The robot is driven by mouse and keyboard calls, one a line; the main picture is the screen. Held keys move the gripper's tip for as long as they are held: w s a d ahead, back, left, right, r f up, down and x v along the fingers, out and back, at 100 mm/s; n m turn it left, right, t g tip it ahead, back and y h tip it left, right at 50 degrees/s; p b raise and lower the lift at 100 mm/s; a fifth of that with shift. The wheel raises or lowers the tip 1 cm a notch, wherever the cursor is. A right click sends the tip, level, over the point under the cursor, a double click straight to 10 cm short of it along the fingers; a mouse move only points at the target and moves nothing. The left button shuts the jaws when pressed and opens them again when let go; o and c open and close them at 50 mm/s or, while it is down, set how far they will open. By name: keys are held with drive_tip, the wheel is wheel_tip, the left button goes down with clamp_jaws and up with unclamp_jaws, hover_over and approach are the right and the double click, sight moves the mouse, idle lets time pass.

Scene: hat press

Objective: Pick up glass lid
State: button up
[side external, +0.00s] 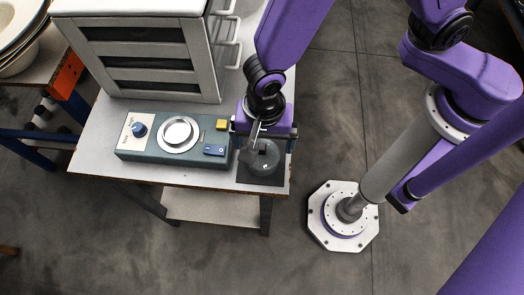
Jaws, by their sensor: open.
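A rounded, see-through object that looks like the glass lid (265,160) rests on a dark square mat (246,178) at the table's front right corner. My gripper (257,146) points down right at the lid, with its fingers over or beside the lid's upper part. The fingers are open. Whether they touch the lid cannot be told, as the gripper covers its back side and top.
A grey-green device (140,155) with a blue knob, a round silver plate (179,133) and yellow and blue buttons stands just left of my gripper. A white drawer cabinet (155,88) stands behind it. The table's front edge (150,181) is close.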

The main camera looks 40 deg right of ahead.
sight(262, 153)
drive_tip(key=shift+w+a+f, duration=0.1)
drive_tip(key=shift+w+f, duration=0.05)
drive_tip(key=shift+f, duration=3.2)
drive_tip(key=c, duration=0.7)
drive_tip(key=shift+c, duration=0.2)
drive_tip(key=shift+r, duration=0.15)
